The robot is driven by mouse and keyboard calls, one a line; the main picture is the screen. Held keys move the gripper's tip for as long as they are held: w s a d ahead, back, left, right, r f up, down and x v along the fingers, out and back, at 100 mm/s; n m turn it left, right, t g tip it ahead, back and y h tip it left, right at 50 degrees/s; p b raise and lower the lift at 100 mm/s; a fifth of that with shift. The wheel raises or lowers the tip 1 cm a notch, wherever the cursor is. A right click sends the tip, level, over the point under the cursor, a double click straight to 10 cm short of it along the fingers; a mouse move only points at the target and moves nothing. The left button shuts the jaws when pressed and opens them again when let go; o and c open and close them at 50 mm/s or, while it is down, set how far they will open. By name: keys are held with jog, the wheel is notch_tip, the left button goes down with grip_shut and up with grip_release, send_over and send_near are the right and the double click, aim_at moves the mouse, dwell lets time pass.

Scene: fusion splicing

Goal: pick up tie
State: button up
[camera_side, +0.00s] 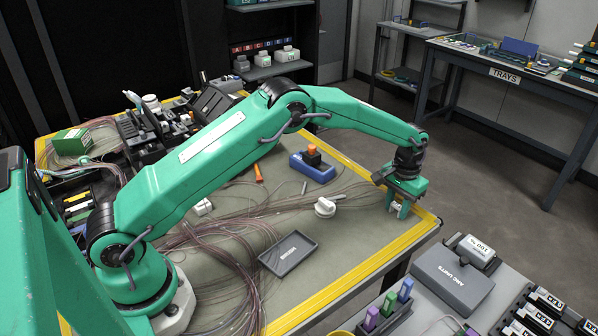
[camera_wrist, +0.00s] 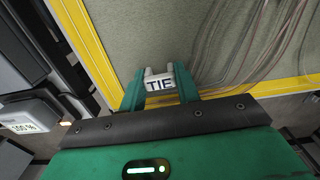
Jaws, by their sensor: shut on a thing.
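The tie (camera_wrist: 160,85) is a small white piece with dark letters "TIE" on it. In the wrist view it sits between the two green fingers of my gripper (camera_wrist: 160,92), which are shut on it. In the side view my gripper (camera_side: 397,207) points down near the right corner of the bench, and the white tie (camera_side: 396,208) shows between its fingers. I cannot tell whether the tie touches the bench top or is slightly above it.
The bench's yellow edge (camera_side: 345,283) runs close to my gripper. Thin fibres (camera_side: 230,235) spread over the mat. A white round item (camera_side: 325,207), a dark tray (camera_side: 287,254) and a blue block (camera_side: 312,167) lie to the left. A grey side table (camera_side: 470,315) stands in front.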

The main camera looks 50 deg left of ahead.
aim_at(398, 205)
jog(key=shift+r, duration=0.1)
jog(key=shift+r, duration=0.5)
notch_tip(398, 205, up, 3)
jog(key=shift+r, duration=0.1)
jog(key=s+d+r, duration=0.6)
jog(key=s+d, duration=0.1)
jog(key=d, duration=0.2)
jog(key=shift+s+r, duration=0.3)
